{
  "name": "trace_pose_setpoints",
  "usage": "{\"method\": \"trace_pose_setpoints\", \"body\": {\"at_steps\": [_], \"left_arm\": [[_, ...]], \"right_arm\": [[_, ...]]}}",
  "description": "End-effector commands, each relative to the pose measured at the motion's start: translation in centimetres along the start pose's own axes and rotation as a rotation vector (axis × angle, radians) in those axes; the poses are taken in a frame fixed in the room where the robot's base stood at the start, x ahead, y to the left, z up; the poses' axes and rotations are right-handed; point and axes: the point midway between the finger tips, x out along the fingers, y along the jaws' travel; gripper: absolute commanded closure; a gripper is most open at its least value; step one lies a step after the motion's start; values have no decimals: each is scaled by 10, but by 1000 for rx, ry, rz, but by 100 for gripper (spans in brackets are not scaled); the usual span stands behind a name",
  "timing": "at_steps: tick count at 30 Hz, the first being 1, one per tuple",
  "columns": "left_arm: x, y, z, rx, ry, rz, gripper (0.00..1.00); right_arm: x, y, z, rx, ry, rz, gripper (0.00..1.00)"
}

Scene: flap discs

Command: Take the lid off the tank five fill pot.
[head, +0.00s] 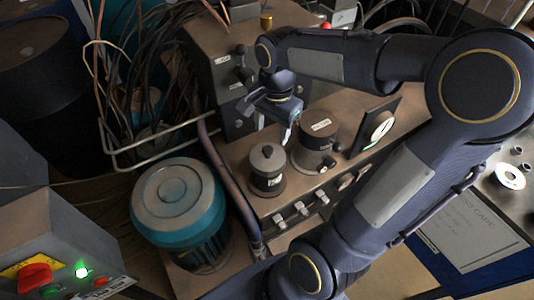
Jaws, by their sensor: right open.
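Two dark fill pots stand on the brown machine top. The smaller pot (267,182) has a dark round lid (268,157) with a small knob, seated on it. The larger pot (316,152) behind it to the right has a flat top with a pale label (321,125), too small to read. I cannot tell which pot is tank five's. My right gripper (274,126) is open and empty, pointing down just behind the smaller pot and left of the larger one, apart from the smaller pot's lid. My left gripper is not in view.
A teal motor (180,207) is at left. Cables and a pale rail (160,155) crowd the back left. A control box (60,250) has a red switch.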

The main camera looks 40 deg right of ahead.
Motion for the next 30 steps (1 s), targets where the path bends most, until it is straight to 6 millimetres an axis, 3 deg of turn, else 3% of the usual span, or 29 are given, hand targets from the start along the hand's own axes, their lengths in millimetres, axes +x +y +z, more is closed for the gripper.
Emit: {"method": "trace_pose_setpoints", "body": {"at_steps": [6,21,30], "left_arm": [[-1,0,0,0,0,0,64],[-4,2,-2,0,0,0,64],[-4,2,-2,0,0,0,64]], "right_arm": [[15,-8,-14,126,25,57,46],[78,-13,-12,126,23,55,46],[84,-14,-12,126,24,51,46]]}}
